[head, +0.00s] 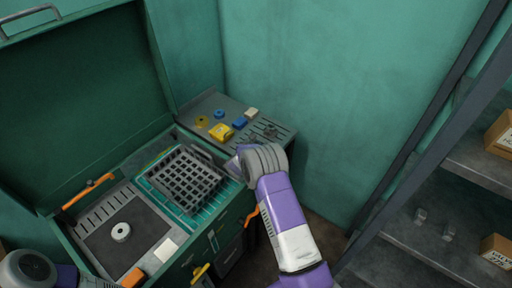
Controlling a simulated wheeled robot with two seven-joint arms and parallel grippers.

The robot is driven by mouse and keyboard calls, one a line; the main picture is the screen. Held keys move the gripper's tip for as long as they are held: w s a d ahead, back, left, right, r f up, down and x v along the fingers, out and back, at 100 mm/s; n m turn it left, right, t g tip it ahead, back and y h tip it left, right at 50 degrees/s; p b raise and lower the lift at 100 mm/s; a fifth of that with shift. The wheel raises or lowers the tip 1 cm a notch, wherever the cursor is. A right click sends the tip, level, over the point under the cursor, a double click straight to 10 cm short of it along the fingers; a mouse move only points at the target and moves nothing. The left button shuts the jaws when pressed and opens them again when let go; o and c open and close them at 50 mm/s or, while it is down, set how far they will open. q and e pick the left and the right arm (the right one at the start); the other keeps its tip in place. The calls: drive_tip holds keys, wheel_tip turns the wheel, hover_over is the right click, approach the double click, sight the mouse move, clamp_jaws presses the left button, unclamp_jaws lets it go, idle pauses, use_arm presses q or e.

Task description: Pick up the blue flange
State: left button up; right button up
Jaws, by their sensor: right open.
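The blue flange (219,113) is a small round blue piece lying on the grey side shelf at the back. It is apart from the things around it. My right gripper (236,163) is at the front left edge of that shelf, nearer to me than the flange and apart from it. The gripper is open; its fingers are partly hidden by its own wrist, and nothing shows in it. Part of my left arm shows at the bottom left, but its gripper is out of view.
The grey shelf (275,128) also holds a yellow ring (202,121), a yellow block (221,132), a blue block (240,123) and a pale block (252,112). A black grid basket (184,178) sits in the open green chest. Shelving with boxes stands at right.

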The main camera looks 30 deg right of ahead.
drive_tip(key=shift+w+d, duration=0.15)
drive_tip(key=shift+d, duration=0.05)
drive_tip(key=shift+c, duration=0.3)
drive_tip(key=c, duration=1.2)
drive_tip(key=shift+c, duration=0.3)
